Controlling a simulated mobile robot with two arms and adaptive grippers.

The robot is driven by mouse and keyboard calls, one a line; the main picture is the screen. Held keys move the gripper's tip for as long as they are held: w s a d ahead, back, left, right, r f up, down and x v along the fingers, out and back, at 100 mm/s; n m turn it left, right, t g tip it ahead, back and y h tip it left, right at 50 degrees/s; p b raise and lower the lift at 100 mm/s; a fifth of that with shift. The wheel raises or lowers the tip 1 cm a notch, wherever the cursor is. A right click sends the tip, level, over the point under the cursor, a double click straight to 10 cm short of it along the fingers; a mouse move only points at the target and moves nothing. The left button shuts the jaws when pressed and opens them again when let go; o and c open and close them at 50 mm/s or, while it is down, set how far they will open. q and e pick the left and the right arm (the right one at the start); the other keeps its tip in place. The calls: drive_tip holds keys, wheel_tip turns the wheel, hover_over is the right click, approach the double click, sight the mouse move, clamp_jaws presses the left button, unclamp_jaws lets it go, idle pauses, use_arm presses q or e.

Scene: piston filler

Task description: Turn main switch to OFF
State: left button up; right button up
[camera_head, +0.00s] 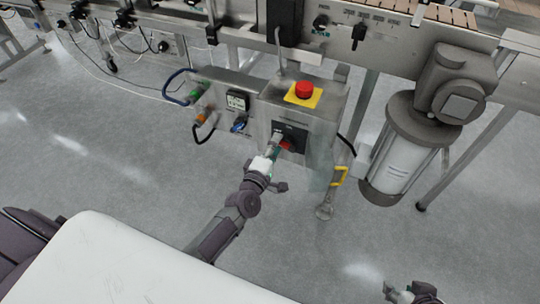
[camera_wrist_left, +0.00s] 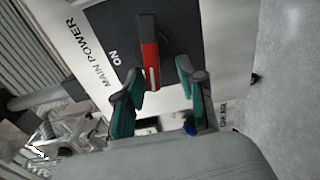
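The main switch has a red and black handle (camera_wrist_left: 150,62) on a dark plate in the left wrist view. The words MAIN POWER and ON are printed to its left. I cannot tell which setting it is at. In the head view the switch (camera_head: 287,144) shows as a bit of red on the front of the metal control box (camera_head: 325,122), partly hidden by my gripper. My left gripper (camera_head: 272,153) is right in front of it. Its green-padded fingers (camera_wrist_left: 162,76) are apart, either side of the handle's near end; contact is unclear. My right gripper (camera_head: 404,292) is low at the right, away from the box, too small to judge.
A red emergency button (camera_head: 304,90) on a yellow plate tops the box. Cables and connectors (camera_head: 203,116) stick out at its left. A grey motor cylinder (camera_head: 395,160) stands to the right, and a conveyor frame (camera_head: 370,50) runs behind. The floor in front is clear.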

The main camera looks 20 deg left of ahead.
sight(282, 146)
use_arm(q)
drive_tip(key=s, duration=1.1)
drive_tip(key=shift+s+a, duration=0.15)
drive_tip(key=shift+s, duration=0.1)
